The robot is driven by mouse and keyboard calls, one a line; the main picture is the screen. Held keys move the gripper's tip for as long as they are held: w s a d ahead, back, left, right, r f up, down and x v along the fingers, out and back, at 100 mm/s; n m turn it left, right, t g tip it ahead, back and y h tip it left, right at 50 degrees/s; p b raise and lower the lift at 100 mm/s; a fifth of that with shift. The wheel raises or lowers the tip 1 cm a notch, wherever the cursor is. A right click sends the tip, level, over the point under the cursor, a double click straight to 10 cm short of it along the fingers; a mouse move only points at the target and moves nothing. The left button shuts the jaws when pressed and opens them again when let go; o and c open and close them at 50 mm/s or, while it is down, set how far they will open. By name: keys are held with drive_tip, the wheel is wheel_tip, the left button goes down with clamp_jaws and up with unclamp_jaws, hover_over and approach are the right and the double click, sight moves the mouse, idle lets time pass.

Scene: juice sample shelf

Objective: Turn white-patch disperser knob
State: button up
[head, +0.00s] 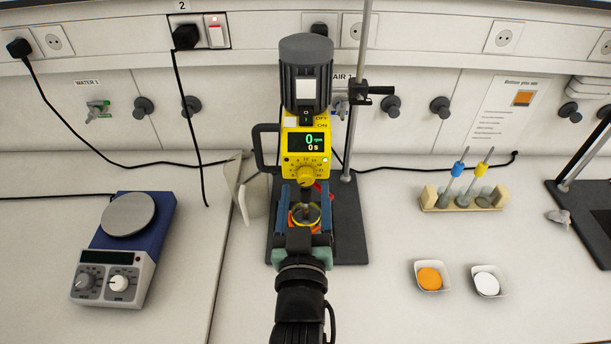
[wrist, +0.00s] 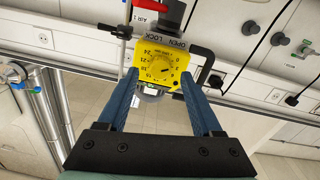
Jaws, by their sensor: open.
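The yellow disperser (head: 291,139) stands upright, with a dark motor on top bearing a white patch (head: 305,88). Its display (head: 307,142) shows 0 rpm and 0 s. The round yellow knob (head: 305,176) sits on a numbered dial below the display. In the wrist view, the knob (wrist: 161,66) lies between the blue fingertips. My gripper (head: 305,190) is open and empty, in front of the lower part of the disperser. Its blue fingers (wrist: 119,108) reach towards both sides of the dial. I cannot tell whether they touch the knob.
A vessel (head: 305,216) under the disperser is partly hidden by my gripper. A dark stand base (head: 349,225) and vertical rod are behind. A blue hotplate stirrer (head: 127,214) is left; two small dishes (head: 430,289) and a tool rack (head: 461,203) are right. Bench between is mostly clear.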

sight(306, 176)
drive_tip(key=shift+w, duration=1.45)
clamp_jaws()
